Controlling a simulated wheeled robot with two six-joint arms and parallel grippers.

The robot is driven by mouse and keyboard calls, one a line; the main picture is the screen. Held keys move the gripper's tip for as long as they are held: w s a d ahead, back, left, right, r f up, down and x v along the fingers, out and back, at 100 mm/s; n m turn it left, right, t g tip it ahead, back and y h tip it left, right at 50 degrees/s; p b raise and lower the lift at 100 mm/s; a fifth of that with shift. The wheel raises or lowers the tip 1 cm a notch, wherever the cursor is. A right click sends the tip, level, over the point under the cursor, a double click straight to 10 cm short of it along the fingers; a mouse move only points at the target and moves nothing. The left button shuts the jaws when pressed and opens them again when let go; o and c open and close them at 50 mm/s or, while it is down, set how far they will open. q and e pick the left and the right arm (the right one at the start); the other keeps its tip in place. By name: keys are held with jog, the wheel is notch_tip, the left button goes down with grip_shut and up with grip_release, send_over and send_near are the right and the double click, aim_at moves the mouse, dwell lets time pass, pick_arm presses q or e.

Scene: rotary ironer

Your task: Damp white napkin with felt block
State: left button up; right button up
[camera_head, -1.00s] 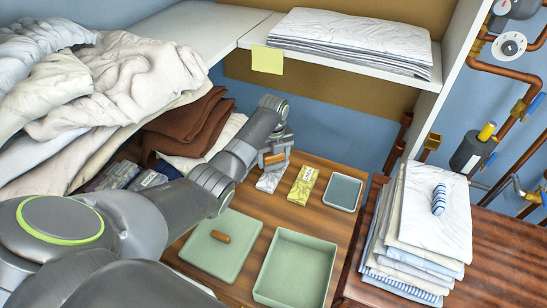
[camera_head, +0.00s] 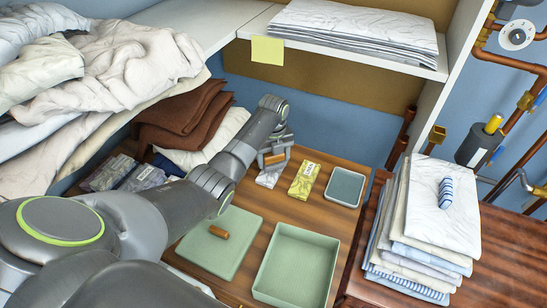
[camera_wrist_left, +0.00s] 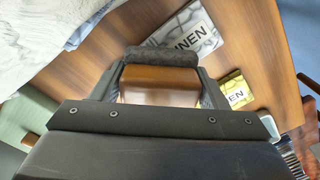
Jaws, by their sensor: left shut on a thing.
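My left gripper (camera_head: 275,152) is shut on a felt block (camera_wrist_left: 160,86), a brown wooden body with a dark grey felt-like pad along one side. It holds the block above the wooden table, near a grey packet. A white napkin (camera_head: 443,225) lies flat on top of a folded cloth stack at the right, well away from the gripper, with a blue-striped roll (camera_head: 445,193) on it. Another white cloth (camera_head: 222,140) lies partly under brown cloths left of the gripper. I cannot tell which cloth is damp. My right gripper is not in view.
A grey packet (camera_head: 269,177), yellow packet (camera_head: 304,181) and small grey tray (camera_head: 346,187) stand on the table. An open green box (camera_head: 297,263) and its knobbed lid (camera_head: 218,250) lie in front. A shelf (camera_head: 335,55) holds white linen. Copper pipes run at the right.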

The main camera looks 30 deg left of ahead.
pick_arm(q)
jog(key=shift+f+b, duration=0.3)
jog(key=shift+f, duration=0.2)
dwell(0.4)
jog(key=shift+s+f, duration=0.1)
dwell(1.5)
jog(key=shift+p, duration=0.35)
notch_tip(320, 180, up, 7)
jog(key=p, duration=0.7)
